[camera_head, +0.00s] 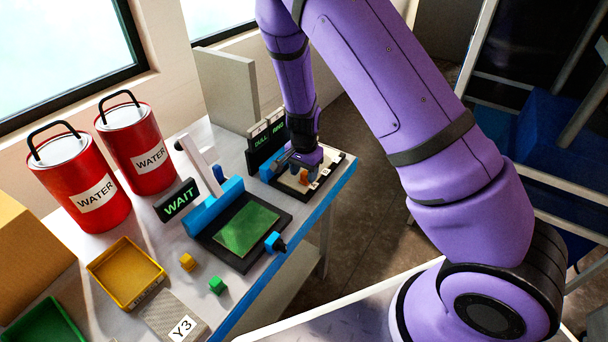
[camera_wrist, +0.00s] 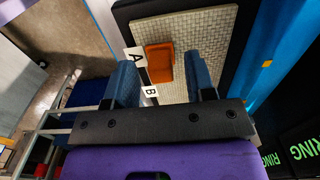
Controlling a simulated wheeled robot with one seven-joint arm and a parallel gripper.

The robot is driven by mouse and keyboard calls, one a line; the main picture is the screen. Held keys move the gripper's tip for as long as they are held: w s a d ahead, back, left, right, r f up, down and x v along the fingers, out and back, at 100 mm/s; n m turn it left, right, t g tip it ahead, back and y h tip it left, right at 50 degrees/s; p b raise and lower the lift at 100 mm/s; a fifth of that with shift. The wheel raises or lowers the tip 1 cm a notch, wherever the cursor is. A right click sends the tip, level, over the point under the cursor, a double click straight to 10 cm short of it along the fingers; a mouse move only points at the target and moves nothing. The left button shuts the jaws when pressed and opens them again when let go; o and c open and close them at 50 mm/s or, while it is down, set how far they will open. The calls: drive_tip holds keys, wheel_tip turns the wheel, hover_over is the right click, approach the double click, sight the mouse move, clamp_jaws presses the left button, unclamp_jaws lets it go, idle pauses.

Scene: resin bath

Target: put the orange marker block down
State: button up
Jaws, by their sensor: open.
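The orange marker block (camera_head: 304,177) rests on a pale tiled pad in a black-rimmed tray (camera_head: 325,182) at the far right end of the table. In the wrist view the orange block (camera_wrist: 160,62) lies on the tiled pad (camera_wrist: 200,32), close to its edge with the labels A (camera_wrist: 133,60) and B (camera_wrist: 150,91). My gripper (camera_head: 301,168) is low over the pad. In the wrist view my gripper (camera_wrist: 162,78) is open, its two blue fingers on either side of the block, with a gap showing on each side.
A dark sign box (camera_head: 266,142) stands behind the tray. A blue-and-black device with a green plate (camera_head: 247,227) and a WAIT sign (camera_head: 177,201) stands mid-table. Yellow (camera_head: 187,262), green (camera_head: 216,285) and blue (camera_head: 273,242) blocks sit near it. Two red water cans (camera_head: 80,185) stand at left.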

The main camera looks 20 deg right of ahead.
wheel_tip(320, 180, up, 12)
drive_tip(key=f, duration=0.1)
wheel_tip(320, 180, up, 20)
drive_tip(key=n+t+y, duration=0.2)
drive_tip(key=n+y, duration=0.1)
drive_tip(key=n, duration=0.2)
hover_over(304, 174)
drive_tip(key=s+d, duration=0.3)
drive_tip(key=s, duration=0.8)
drive_tip(key=s+d+r+n+t+h, duration=0.1)
drive_tip(key=s+d+r+n, duration=0.1)
drive_tip(key=s, duration=0.7)
drive_tip(key=s+d+r+n+t+h, duration=0.2)
drive_tip(key=s+r+n, duration=0.1)
drive_tip(key=s+r, duration=0.4)
drive_tip(key=shift+s+r+n, duration=0.2)
drive_tip(key=shift+s+n, duration=0.2)
drive_tip(key=shift+s, duration=0.8)
